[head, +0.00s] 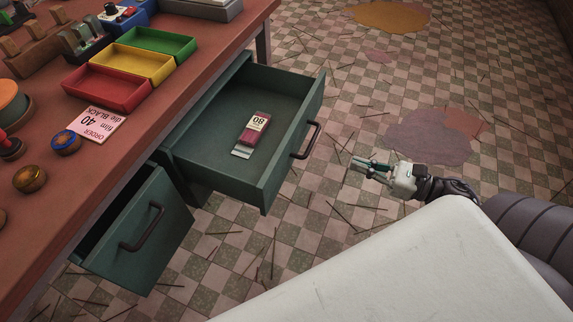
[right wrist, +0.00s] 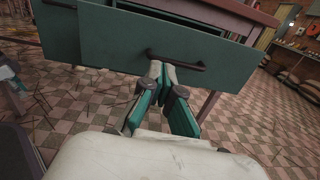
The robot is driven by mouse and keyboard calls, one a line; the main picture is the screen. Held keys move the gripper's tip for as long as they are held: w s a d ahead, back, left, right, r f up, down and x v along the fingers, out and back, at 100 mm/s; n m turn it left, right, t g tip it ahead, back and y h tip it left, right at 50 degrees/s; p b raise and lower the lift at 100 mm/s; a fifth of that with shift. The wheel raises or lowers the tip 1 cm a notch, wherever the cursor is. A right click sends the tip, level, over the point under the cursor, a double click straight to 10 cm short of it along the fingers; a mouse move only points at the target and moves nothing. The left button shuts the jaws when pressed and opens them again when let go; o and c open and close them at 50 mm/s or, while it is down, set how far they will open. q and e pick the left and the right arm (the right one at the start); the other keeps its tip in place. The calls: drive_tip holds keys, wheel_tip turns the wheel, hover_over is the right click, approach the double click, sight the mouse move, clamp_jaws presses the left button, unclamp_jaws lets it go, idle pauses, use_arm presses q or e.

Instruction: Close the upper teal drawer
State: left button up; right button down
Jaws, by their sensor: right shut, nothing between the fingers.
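The teal drawer (head: 290,145) with a dark bar handle (head: 306,140) is pulled far out from under the red-brown table. A dark red box marked 80 (head: 255,128) and a pale flat piece lie inside it. A second teal drawer (head: 140,235) to its left is also out. My right gripper (head: 362,166) is shut and empty, in front of the first drawer and apart from its handle. In the right wrist view the fingertips (right wrist: 164,70) point toward that drawer's front (right wrist: 130,40), just below its handle (right wrist: 175,62) in the picture. My left gripper is not in view.
Red, yellow and green trays (head: 105,90), a card marked 40 (head: 97,124) and small round items stand on the table (head: 60,195). The tiled floor is littered with thin sticks and stained patches (head: 428,138). The space right of the drawer is open floor.

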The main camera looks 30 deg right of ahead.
drive_tip(key=n, duration=0.1)
approach(292, 143)
drive_tip(key=x, duration=0.6)
drive_tip(key=shift+w+a, duration=0.1)
drive_tip(key=shift+w, duration=0.1)
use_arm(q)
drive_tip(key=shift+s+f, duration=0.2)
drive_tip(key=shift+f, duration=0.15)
use_arm(e)
drive_tip(key=shift+w+a, duration=0.35)
